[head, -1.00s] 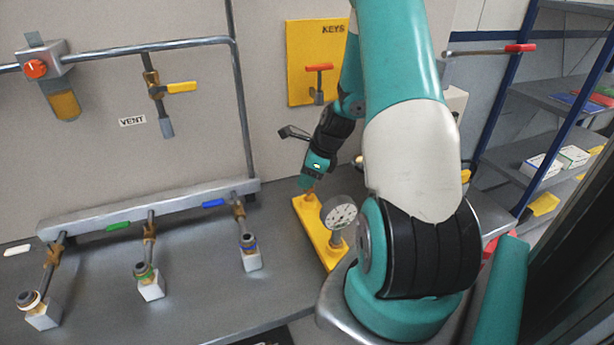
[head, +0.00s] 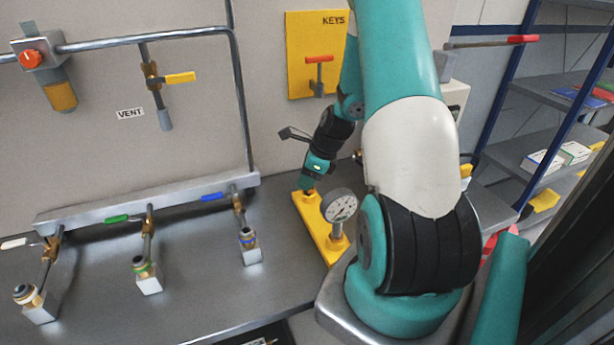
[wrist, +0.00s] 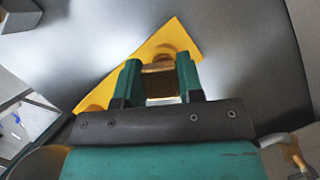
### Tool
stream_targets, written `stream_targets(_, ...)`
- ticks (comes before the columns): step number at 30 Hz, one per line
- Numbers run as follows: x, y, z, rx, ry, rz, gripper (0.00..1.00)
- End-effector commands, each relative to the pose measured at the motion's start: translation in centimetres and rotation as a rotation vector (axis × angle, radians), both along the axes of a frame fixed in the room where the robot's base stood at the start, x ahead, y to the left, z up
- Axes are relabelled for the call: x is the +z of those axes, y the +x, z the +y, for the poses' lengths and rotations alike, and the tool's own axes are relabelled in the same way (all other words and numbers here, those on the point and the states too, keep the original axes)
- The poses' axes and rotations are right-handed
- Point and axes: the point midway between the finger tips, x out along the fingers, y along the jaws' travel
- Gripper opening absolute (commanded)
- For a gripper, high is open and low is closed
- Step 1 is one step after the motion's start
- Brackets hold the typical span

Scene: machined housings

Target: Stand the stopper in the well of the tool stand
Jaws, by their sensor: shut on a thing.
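The yellow tool stand (head: 322,232) lies on the grey bench as a long flat block. My gripper (head: 308,188) is over its far end. In the wrist view my gripper (wrist: 159,82) is shut on a brass-coloured piece, the stopper (wrist: 160,88), held between its two teal fingers. The yellow stand (wrist: 125,83) runs diagonally behind the fingers, with a round raised feature just beyond the stopper. My fingers hide the stopper's lower end, so I cannot tell whether it touches the stand or enters the well.
A dial gauge (head: 339,206) stands upright on the stand's near part, close to my gripper. Pipe fittings on white blocks (head: 150,284) stand to the left, below a rail (head: 140,205). A yellow KEYS board (head: 300,60) hangs on the wall behind. The bench between is clear.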

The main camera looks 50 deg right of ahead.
Motion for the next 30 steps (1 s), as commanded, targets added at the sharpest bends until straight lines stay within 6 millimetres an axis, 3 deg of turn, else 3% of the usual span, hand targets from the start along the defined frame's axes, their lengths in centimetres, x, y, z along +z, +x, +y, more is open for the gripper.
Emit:
stream_targets(11, -1.0, 0.0, 0.0, 0.0, 0.0, 0.0, 0.09)
stream_targets(12, -1.0, 0.0, 0.0, 0.0, 0.0, 0.0, 0.37)
stream_targets(16, -0.9, 0.0, 0.0, 0.0, 0.0, 0.0, 0.64)
stream_targets(25, -0.8, -0.1, -0.1, 0.0, -0.001, 0.0, 0.64)
stream_targets(30, 1.0, -0.7, -0.5, -0.002, -0.003, -0.003, 0.64)
